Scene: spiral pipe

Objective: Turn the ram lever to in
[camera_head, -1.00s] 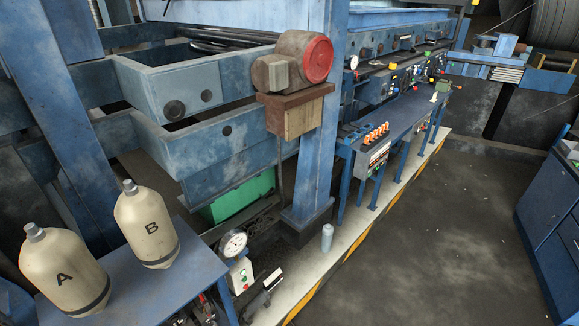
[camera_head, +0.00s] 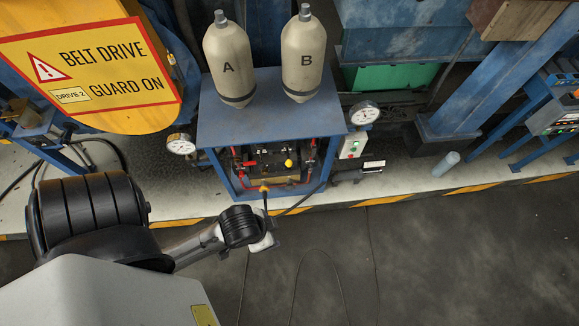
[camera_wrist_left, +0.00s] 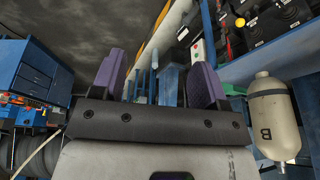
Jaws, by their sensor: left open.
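A valve block (camera_head: 270,162) sits under the blue bench (camera_head: 275,95), with red handles at its sides and a yellow knob (camera_head: 288,162) on top. A second yellow piece (camera_head: 264,188) with a dark rod hanging from it is at its front. I cannot tell which of these is the ram lever. My left gripper (camera_head: 266,240) is in front of the bench, over the floor edge, apart from the valve block. In the left wrist view its purple fingers (camera_wrist_left: 155,78) are spread with nothing between them. A yellow knob also shows there (camera_wrist_left: 240,22). My right gripper is not in view.
Bottles A (camera_head: 229,65) and B (camera_head: 303,58) stand on the bench. Gauges (camera_head: 181,144) (camera_head: 364,114) flank it. A button box (camera_head: 352,146) is to its right, a yellow belt guard (camera_head: 90,65) to its left. The floor in front is mostly clear, with thin cables.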

